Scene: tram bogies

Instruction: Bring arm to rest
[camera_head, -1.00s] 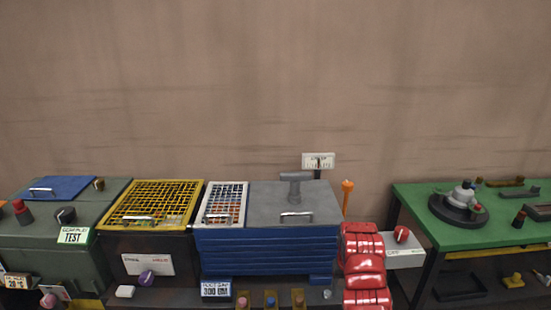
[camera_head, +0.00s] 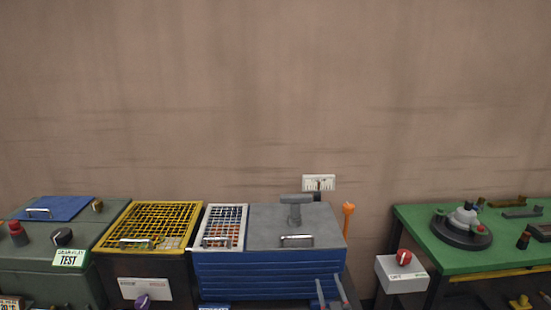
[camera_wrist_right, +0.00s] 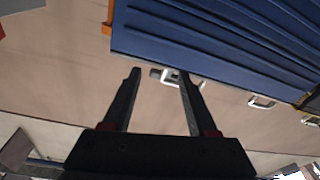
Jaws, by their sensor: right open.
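My right gripper (camera_head: 332,291) shows at the bottom edge of the head view, in front of the right end of the blue ribbed cabinet (camera_head: 262,269). Only its two finger ends show there. In the right wrist view my right gripper (camera_wrist_right: 160,72) is open, with two dark fingers apart and nothing between them. The blue ribbed cabinet (camera_wrist_right: 215,35) fills the upper right of that view, beyond the fingertips. My left gripper is not in view.
A yellow mesh-topped box (camera_head: 150,227) and a green-grey unit labelled TEST (camera_head: 40,255) stand at left. A white box with a red knob (camera_head: 402,274) and a green table (camera_head: 465,258) stand at right. An orange-headed rod (camera_head: 348,215) rises beside the cabinet.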

